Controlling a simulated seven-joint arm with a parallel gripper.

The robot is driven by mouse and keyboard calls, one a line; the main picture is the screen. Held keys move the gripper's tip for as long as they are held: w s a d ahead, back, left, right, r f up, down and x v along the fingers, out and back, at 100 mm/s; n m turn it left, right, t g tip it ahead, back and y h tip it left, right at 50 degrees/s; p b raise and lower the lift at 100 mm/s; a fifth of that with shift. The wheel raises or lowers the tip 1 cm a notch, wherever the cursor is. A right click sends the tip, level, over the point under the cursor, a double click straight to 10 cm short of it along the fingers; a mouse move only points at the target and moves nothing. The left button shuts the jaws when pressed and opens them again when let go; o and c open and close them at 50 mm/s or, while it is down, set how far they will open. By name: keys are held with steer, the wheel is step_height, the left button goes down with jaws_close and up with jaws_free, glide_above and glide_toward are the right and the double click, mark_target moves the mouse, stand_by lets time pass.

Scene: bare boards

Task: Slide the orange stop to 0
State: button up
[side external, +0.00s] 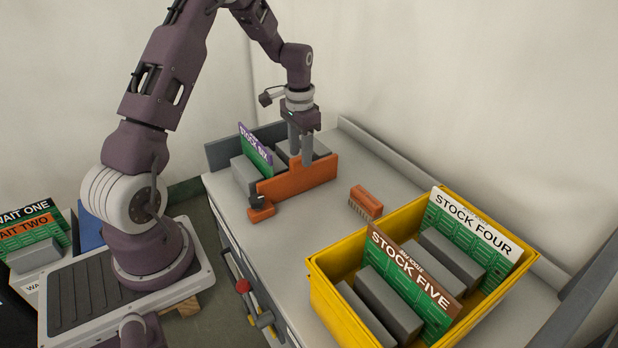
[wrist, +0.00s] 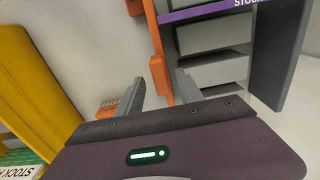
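The orange stop (side external: 305,182) is an upright orange plate across a grey tray, in front of a green and purple stock card (side external: 256,152) and grey blocks. My gripper (side external: 300,158) is down at the stop's raised middle part. In the wrist view, my gripper's fingers (wrist: 160,78) are apart, with the stop (wrist: 158,40) running between them and a gap showing beside it. An orange foot with a black knob (side external: 260,208) sits at the stop's left end. No scale or 0 mark is readable in either view.
An orange brush (side external: 366,202) lies right of the stop. A yellow crate (side external: 332,292) with STOCK FOUR and STOCK FIVE cards stands front right. A raised grey ledge (side external: 385,158) runs along the back. The grey top between stop and crate is mostly clear.

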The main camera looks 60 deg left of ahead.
steer(key=shift+r, duration=3)
steer(key=shift+r, duration=0.3)
steer(key=s+d+r+t, duration=0.1)
steer(key=s+d+r, duration=0.2)
steer(key=d+r, duration=0.3)
steer(key=s+d+r+t, duration=0.15)
steer(key=d+r, duration=0.25)
steer(key=r, duration=0.4)
steer(key=s+d+t, duration=0.1)
steer(key=s+d, duration=0.5)
steer(key=s, duration=0.3)
steer(key=s+d+t, duration=0.2)
steer(key=s+d, duration=0.4)
steer(key=s, duration=0.4)
steer(key=shift+s+d+r, duration=0.25)
steer(key=shift+d+r, duration=0.1)
